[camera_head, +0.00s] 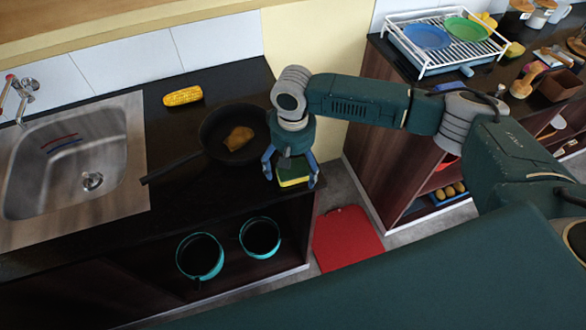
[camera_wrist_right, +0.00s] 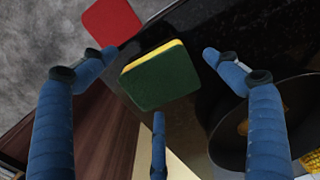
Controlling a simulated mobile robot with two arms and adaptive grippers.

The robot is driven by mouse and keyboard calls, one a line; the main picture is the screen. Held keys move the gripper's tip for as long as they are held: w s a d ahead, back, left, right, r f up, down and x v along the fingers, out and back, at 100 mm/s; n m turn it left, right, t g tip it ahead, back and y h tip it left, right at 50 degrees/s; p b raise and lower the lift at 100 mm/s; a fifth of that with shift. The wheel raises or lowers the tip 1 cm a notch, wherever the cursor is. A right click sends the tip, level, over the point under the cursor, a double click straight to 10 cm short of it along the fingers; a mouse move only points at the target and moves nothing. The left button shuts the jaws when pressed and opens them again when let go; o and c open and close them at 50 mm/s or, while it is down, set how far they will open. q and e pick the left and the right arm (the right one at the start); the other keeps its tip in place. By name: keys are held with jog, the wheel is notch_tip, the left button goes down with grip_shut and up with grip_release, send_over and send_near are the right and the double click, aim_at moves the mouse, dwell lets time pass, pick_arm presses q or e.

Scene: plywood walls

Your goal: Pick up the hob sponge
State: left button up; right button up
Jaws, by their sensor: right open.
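The hob sponge (camera_head: 293,173), yellow with a dark green scouring side, lies near the right end of the black counter beside the pan. In the right wrist view the sponge (camera_wrist_right: 160,78) sits green side up, between the spread blue fingers. My right gripper (camera_head: 290,172) points down over the sponge with its fingers apart on both sides of it. In the right wrist view the right gripper (camera_wrist_right: 155,90) is open, and I see no finger clearly pressing on the sponge. My left gripper is not in view.
A black pan (camera_head: 214,122) with food in it stands just left of the gripper. Corn (camera_head: 183,96) lies behind it, and a sink (camera_head: 70,200) is at left. A red board (camera_head: 346,238) lies on the floor beyond the counter's edge. A dish rack (camera_head: 440,66) stands on the other counter.

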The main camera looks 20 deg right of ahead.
aim_at(293, 168)
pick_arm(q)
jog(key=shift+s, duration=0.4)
pick_arm(e)
jog(key=c, duration=1.1)
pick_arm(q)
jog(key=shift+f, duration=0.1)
pick_arm(e)
jog(key=shift+r, duration=0.1)
pick_arm(q)
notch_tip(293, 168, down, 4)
jog(key=b, duration=0.4)
pick_arm(e)
notch_tip(293, 168, up, 20)
jog(key=shift+o, duration=0.6)
jog(key=c, duration=0.4)
